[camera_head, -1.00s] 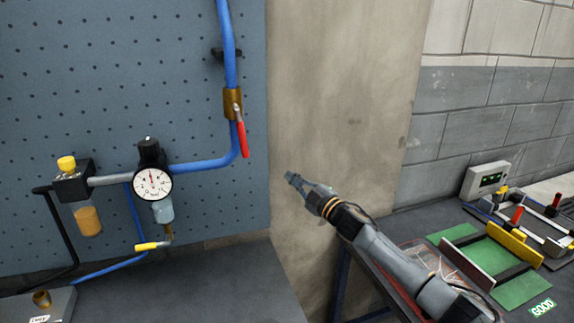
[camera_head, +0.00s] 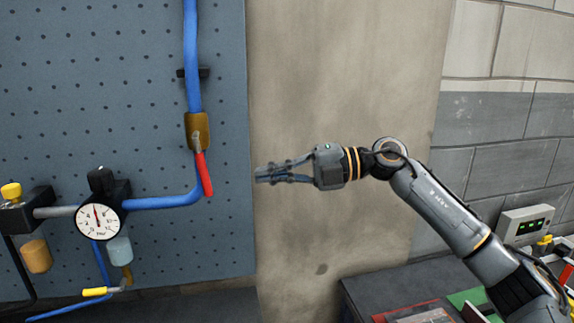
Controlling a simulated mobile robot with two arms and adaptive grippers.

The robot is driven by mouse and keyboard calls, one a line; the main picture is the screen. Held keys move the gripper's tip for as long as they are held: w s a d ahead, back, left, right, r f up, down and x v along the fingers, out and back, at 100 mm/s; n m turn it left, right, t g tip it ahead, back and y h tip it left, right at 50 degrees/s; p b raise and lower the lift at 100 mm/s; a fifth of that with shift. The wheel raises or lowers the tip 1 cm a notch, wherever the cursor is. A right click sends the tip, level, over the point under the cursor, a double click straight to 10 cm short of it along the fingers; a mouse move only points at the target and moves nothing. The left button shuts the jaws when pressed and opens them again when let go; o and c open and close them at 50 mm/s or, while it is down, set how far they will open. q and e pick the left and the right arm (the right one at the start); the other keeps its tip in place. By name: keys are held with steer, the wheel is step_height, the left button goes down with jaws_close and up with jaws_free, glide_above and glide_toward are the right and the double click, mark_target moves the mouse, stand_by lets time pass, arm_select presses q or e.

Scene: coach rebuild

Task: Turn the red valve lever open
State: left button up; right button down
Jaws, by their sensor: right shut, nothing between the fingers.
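The red valve lever (camera_head: 203,173) hangs down from the brass valve (camera_head: 198,130) on the blue pipe (camera_head: 192,55), tilted slightly so its lower end points down and right. It runs nearly along the vertical pipe. My right gripper (camera_head: 262,174) is shut and empty. It points left, level with the lever, and in the picture its fingertips sit to the right of the lever with a gap between. They do not touch it. My left gripper is not in view.
A pressure gauge (camera_head: 98,218) and a yellow-capped unit (camera_head: 12,192) are on the pegboard (camera_head: 100,70) at left. A bare wall panel (camera_head: 345,80) is behind my right gripper. A bench (camera_head: 365,290) with a green-lit box (camera_head: 525,224) stands at lower right.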

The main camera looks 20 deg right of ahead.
mark_target(210, 184)
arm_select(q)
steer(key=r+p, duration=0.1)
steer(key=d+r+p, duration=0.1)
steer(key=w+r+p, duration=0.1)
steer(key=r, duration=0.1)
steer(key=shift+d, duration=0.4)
arm_select(e)
steer(key=x, duration=0.8)
steer(key=shift+w, duration=0.2)
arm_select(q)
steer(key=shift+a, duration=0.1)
arm_select(e)
steer(key=shift+a+f, duration=0.1)
steer(key=shift+a, duration=0.05)
steer(key=shift+w+a+f+t+y+b, duration=0.1)
steer(key=shift+a+f+t+y+b, duration=0.3)
steer(key=shift+a+y+b, duration=0.3)
steer(key=shift+b, duration=0.3)
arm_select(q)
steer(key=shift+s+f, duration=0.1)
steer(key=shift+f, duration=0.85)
arm_select(e)
steer(key=shift+r, duration=0.15)
steer(key=shift+a, duration=0.1)
